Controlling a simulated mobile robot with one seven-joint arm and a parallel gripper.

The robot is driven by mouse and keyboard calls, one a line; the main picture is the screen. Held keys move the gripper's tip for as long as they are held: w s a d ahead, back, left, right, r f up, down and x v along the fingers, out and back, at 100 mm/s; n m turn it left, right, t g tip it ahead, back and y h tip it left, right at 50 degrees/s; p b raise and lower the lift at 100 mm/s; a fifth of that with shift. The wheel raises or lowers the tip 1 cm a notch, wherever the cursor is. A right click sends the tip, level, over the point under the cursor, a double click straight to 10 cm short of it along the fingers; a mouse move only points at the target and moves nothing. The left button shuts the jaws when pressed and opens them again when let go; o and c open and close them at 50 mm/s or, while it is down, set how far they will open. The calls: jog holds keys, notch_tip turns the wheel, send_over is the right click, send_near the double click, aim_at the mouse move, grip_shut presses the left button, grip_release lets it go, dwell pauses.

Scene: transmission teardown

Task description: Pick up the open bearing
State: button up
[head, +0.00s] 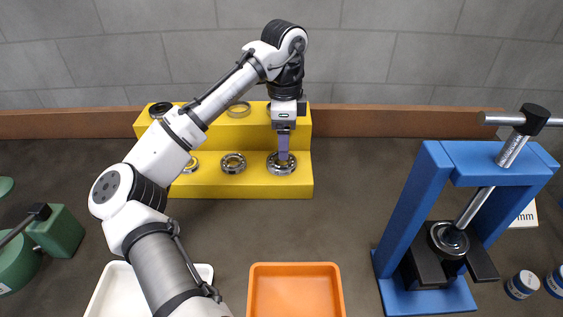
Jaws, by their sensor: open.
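Three bearings sit in a row on the lower step of a yellow stepped stand (211,184). The right one (281,168) is a steel ring bearing, and my gripper (283,157) is directly over it, pointing down. Its fingers reach down to the bearing and partly cover its middle. The jaws are open; I cannot tell whether a finger touches the bearing. The middle bearing (233,163) shows visible balls between its rings. The left bearing (192,165) is partly hidden by my arm. I cannot tell for sure which is the open bearing.
The upper step holds a dark ring (160,109) and a brass-coloured ring (239,109). A blue press (403,211) stands at the right. An orange tray (295,267) and a white tray (101,297) are in front. A green machine (58,233) is at the left. Bench between stand and press is clear.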

aim_at(281, 165)
jog(key=f, duration=0.1)
jog(key=f+p, duration=0.1)
jog(key=f, duration=0.2)
jog(key=shift+s+a+f, duration=0.1)
jog(key=shift+a+f, duration=0.2)
jog(key=shift+a, duration=0.05)
jog(key=shift+f, duration=0.5)
jog(key=c, duration=0.8)
jog(key=shift+r, duration=0.15)
notch_tip(281, 165, up, 20)
jog(key=shift+f, duration=0.1)
jog(key=shift+f, duration=0.15)
